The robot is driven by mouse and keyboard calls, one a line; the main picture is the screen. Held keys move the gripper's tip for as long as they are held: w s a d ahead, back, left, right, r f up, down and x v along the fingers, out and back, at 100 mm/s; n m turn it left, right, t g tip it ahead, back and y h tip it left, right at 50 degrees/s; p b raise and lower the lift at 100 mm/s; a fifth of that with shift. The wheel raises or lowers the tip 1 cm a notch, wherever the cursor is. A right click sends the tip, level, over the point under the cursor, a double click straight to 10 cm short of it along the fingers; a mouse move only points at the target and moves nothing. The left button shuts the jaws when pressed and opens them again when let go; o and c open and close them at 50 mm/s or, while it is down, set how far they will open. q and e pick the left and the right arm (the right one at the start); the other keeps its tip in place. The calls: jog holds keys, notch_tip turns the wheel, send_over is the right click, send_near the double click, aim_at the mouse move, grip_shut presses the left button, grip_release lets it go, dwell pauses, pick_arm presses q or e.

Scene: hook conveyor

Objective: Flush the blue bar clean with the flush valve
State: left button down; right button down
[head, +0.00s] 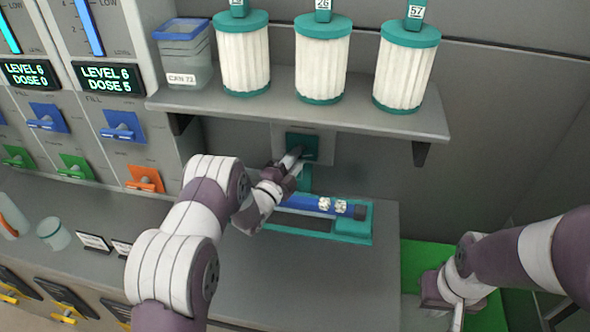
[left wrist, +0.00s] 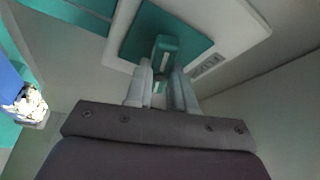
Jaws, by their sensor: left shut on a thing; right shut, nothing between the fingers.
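The flush valve (head: 303,143) is a teal plate with a teal lever on a pale wall panel, below the shelf. In the left wrist view its lever (left wrist: 166,46) stands between my fingertips. My left gripper (head: 293,157) is shut on this lever. The blue bar (head: 297,201) lies in a teal holder (head: 352,230) on the counter below the valve. White speckled clumps (head: 332,205) sit on the bar near its dark right end. The bar's left part is hidden by my left arm. My right gripper (head: 457,312) is shut and empty at lower right, above a green surface.
A shelf (head: 300,108) above the valve holds several white-and-teal filter cartridges (head: 322,60) and a blue-rimmed container (head: 185,52). Dosing panels with levers (head: 122,125) stand at left. A small cup (head: 53,233) stands at left. The counter (head: 300,280) in front of the holder is clear.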

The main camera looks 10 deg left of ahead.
pick_arm(q)
jog(key=n+t+y+b, duration=0.1)
jog(key=n+b, duration=0.2)
jog(key=n+t+y+b, duration=0.1)
jog(key=n+b, duration=0.2)
jog(key=f+n+t+b, duration=0.1)
jog(key=n+b, duration=0.2)
jog(key=shift+d+f+n+y, duration=0.1)
jog(key=shift+d+n+y, duration=0.1)
jog(key=shift+n+y, duration=0.2)
jog(key=shift+d+n+t+y+b, duration=0.15)
jog(key=shift+n+y+b, duration=0.3)
jog(key=shift+n+b, duration=0.5)
jog(key=shift+a+n+t+y+b, duration=0.1)
jog(key=shift+n+t+y+b, duration=0.3)
jog(key=shift+n, duration=0.85)
jog(key=shift+r+y, duration=0.2)
jog(key=shift+y, duration=0.05)
jog(key=c, duration=1)
grip_release()
jog(key=shift+o, duration=0.2)
jog(key=b+v, duration=0.1)
jog(key=v, duration=1.1)
jog(key=shift+s+b, duration=0.3)
jog(key=shift+s, duration=0.05)
